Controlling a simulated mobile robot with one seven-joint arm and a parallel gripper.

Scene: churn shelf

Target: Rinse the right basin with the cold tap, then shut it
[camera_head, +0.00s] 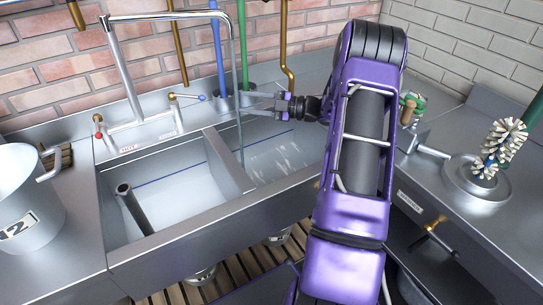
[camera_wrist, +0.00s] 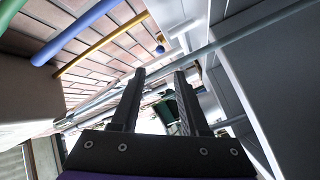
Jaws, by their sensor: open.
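The steel mixer tap (camera_head: 112,60) arches over the double sink. A thin stream of water (camera_head: 238,115) falls from its spout at the left side of the right basin (camera_head: 300,135). White streaks mark that basin's floor. The cold lever (camera_head: 186,96) is brass with a blue knob; the blue knob also shows in the wrist view (camera_wrist: 160,49), beyond the fingertips. The hot lever (camera_head: 98,126) has a red knob. My gripper (camera_head: 254,106) is open and empty above the back of the right basin, to the right of the cold lever and apart from it.
The left basin (camera_head: 185,185) holds an upright dark pipe (camera_head: 132,207). A steel bucket (camera_head: 25,195) stands left. Blue (camera_head: 218,50) and green (camera_head: 243,45) handles rise behind the right basin. A brush (camera_head: 500,145) and a valve (camera_head: 411,103) are on the right.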

